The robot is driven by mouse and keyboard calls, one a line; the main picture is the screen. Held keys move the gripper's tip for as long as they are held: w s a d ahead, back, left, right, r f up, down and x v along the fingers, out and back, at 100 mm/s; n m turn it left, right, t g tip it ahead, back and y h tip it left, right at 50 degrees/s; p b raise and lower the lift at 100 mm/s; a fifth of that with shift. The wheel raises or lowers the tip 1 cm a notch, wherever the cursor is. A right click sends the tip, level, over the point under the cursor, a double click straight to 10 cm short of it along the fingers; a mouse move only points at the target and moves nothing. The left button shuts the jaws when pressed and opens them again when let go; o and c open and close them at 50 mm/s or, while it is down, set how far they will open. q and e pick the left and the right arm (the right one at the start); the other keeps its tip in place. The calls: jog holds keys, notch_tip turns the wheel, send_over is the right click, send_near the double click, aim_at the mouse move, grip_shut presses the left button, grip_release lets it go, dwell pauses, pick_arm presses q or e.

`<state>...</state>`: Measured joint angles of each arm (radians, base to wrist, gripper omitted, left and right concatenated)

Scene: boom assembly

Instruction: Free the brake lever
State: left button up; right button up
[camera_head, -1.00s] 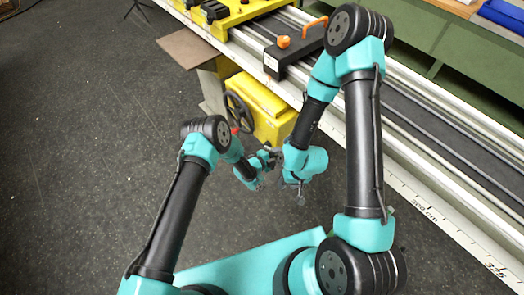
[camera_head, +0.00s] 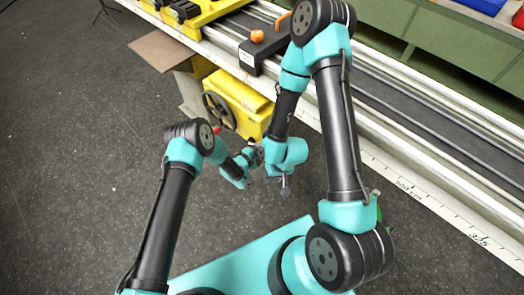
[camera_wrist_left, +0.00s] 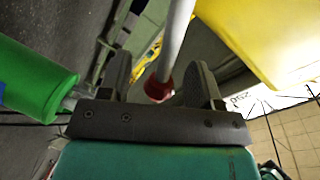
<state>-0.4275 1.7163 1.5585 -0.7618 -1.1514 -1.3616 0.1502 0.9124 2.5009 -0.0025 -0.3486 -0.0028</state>
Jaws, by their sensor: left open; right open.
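A grey metal rod with a red end (camera_wrist_left: 160,84) shows in the left wrist view, with its red end between the fingers of my left gripper (camera_wrist_left: 157,80). The fingers are open, and I cannot tell if they touch the rod. A green cylindrical handle (camera_wrist_left: 35,82) lies left of the fingers. I cannot tell which of these is the brake lever. In the head view a small red tip (camera_head: 216,130) shows beside my left elbow, near the yellow box (camera_head: 240,100). My right gripper (camera_head: 284,187) is open and points down, right of the left wrist.
A black handwheel (camera_head: 219,110) sits on the yellow box's left side. A long rail bench (camera_head: 400,165) with a printed scale runs diagonally behind my arms. A black carriage with an orange knob (camera_head: 257,37) sits on it. Dark floor (camera_head: 80,170) is clear at left.

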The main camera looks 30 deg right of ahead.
pick_arm(q)
jog(key=shift+a, duration=0.15)
jog(key=v, duration=1.7)
jog(key=shift+r, duration=0.15)
jog(key=s+a+r+n+y, duration=0.1)
jog(key=a+r+n+y, duration=0.2)
jog(key=a+n+y, duration=1.05)
jog(key=s+a+r+n+g+h, duration=0.1)
jog(key=s+a+r+n+g, duration=0.1)
jog(key=s+a+n, duration=0.4)
jog(key=s+a+r+n+g+h, duration=0.1)
jog(key=s+a+r+n, duration=0.3)
jog(key=s+a+n, duration=0.3)
jog(key=a+n, duration=0.3)
jog(key=a, duration=0.4)
jog(key=shift+g, duration=0.4)
